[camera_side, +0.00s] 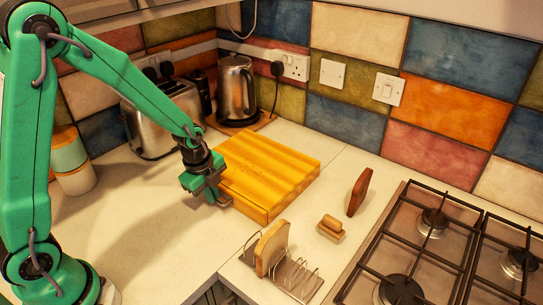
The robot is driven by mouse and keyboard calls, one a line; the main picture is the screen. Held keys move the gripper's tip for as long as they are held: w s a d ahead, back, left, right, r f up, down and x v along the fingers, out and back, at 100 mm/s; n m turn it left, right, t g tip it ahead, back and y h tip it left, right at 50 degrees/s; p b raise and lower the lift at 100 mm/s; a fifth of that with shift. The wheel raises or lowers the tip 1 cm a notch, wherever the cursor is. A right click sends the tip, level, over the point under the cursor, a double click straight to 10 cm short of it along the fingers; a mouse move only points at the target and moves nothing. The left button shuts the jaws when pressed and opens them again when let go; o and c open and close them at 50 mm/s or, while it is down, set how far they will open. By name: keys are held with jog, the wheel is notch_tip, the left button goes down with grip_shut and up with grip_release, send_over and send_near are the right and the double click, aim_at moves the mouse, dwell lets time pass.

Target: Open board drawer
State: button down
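The board (265,165) is a thick, striped yellow-orange wooden block lying flat on the pale worktop, in the middle of the side view. My gripper (216,200) is low at the board's left end, pointing down near the worktop. It overlaps the board's near left edge in the picture, and I cannot tell whether it touches. The fingers are small and dark, and their gap does not show clearly. The board's left face is partly hidden behind my gripper.
A toaster (164,118) and a kettle (237,90) stand behind the board. A toast rack (296,278) with bread, a small wooden block (330,228) and a brown upright piece (359,192) are to the right, before the hob (435,250). Worktop left of the board is clear.

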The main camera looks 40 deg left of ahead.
jog(key=shift+s, duration=4.4)
jog(key=c, duration=1.8)
grip_release()
jog(key=shift+c, duration=0.2)
jog(key=shift+r, duration=0.2)
notch_tip(320, 180, up, 7)
jog(key=s, duration=0.1)
jog(key=shift+s+r, duration=0.15)
